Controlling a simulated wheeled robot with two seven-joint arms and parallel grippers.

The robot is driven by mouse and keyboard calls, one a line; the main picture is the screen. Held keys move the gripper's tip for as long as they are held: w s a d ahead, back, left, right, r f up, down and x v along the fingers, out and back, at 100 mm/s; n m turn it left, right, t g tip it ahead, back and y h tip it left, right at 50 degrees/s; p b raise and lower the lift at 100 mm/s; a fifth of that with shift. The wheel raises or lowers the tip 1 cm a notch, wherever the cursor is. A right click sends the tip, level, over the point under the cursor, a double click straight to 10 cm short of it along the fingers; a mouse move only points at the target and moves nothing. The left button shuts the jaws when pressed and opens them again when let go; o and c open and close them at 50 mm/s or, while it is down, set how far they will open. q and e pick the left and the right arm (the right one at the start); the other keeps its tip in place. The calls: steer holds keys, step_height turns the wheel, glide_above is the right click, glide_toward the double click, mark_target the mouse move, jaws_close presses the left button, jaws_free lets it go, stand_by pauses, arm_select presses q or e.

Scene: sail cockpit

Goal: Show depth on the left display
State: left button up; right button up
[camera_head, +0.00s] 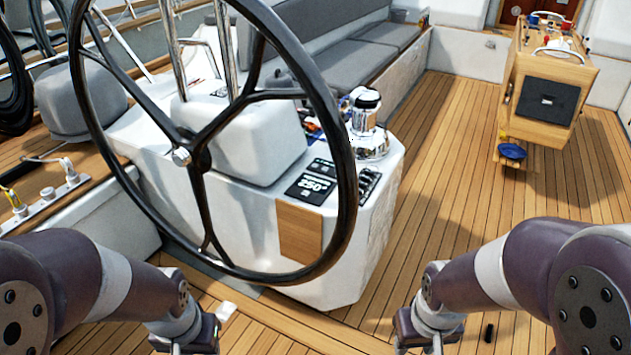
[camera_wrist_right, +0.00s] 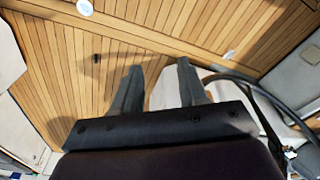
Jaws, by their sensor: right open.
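A dark display (camera_head: 310,189) is set in the top of the white helm pedestal (camera_head: 350,250), behind the wheel's rim. It shows large white characters that look like "250°". A smaller dark screen or panel (camera_head: 321,167) sits just behind it, its text too small to read. A dark keypad (camera_head: 369,183) lies to the right. My right gripper (camera_wrist_right: 160,64) is open and empty in the right wrist view, above the deck; its wrist shows at the bottom of the head view. My left gripper (camera_head: 190,343) is at the bottom left, its fingers cut off, well short of the pedestal.
The big black steering wheel (camera_head: 344,200) stands between me and the displays. A chrome winch (camera_head: 367,125) is behind them. Teak deck (camera_head: 440,150) is open to the right, with a table box (camera_head: 547,90) farther back. A small black object (camera_head: 489,332) lies on the deck.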

stand_by(0.4)
jaws_close()
stand_by(1.5)
